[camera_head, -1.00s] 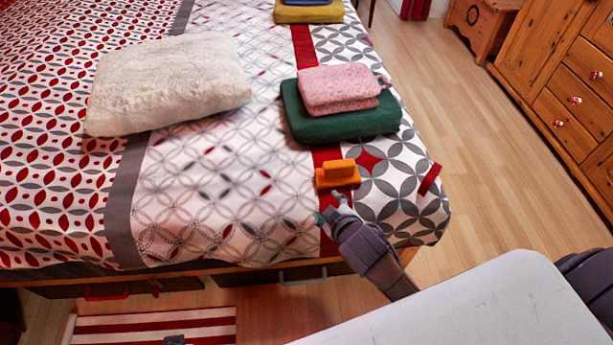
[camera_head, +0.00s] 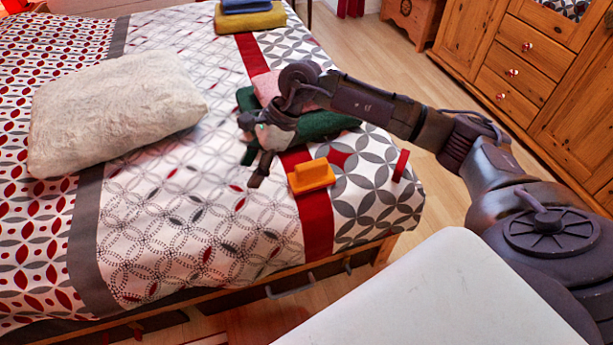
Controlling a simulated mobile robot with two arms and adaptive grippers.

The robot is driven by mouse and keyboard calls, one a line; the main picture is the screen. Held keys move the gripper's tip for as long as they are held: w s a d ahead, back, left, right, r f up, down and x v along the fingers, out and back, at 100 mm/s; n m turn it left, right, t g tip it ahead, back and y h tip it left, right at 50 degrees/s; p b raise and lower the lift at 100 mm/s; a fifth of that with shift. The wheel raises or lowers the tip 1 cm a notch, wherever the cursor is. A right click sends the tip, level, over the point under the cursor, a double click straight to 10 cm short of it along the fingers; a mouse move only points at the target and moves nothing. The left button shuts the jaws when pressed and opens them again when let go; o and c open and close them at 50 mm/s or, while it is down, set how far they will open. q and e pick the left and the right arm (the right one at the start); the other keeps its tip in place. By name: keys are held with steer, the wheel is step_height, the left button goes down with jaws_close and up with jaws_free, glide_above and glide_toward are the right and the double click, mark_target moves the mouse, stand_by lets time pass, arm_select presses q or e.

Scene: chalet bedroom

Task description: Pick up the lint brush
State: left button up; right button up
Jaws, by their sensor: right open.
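The lint brush, which I take to be the orange block with a raised handle (camera_head: 311,177), lies on the red stripe near the bed's front right edge. My right gripper (camera_head: 252,170) is open and empty, its fingers pointing down over the patterned bedspread, to the left of the brush and apart from it. My right arm reaches in from the right above the folded towels and hides part of them. My left gripper is not in view.
A thin red item (camera_head: 401,165) is to the right. A fluffy cream pillow (camera_head: 115,110) lies at left. Bedspread in front of the brush is clear.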

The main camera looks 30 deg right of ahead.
mark_target(312, 164)
steer(key=d+r+h, duration=0.2)
steer(key=d+h, duration=0.5)
steer(key=d, duration=0.8)
steer(key=shift+g, duration=0.3)
steer(key=f, duration=0.5)
steer(key=w+f+b, duration=0.1)
steer(key=f, duration=0.1)
steer(key=shift+d+f, duration=0.2)
steer(key=f, duration=0.6)
steer(key=shift+w, duration=0.2)
steer(key=shift+f, duration=0.2)
steer(key=c, duration=0.5)
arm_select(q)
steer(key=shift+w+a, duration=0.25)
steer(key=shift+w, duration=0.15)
arm_select(e)
steer(key=shift+r, duration=0.1)
jaws_close()
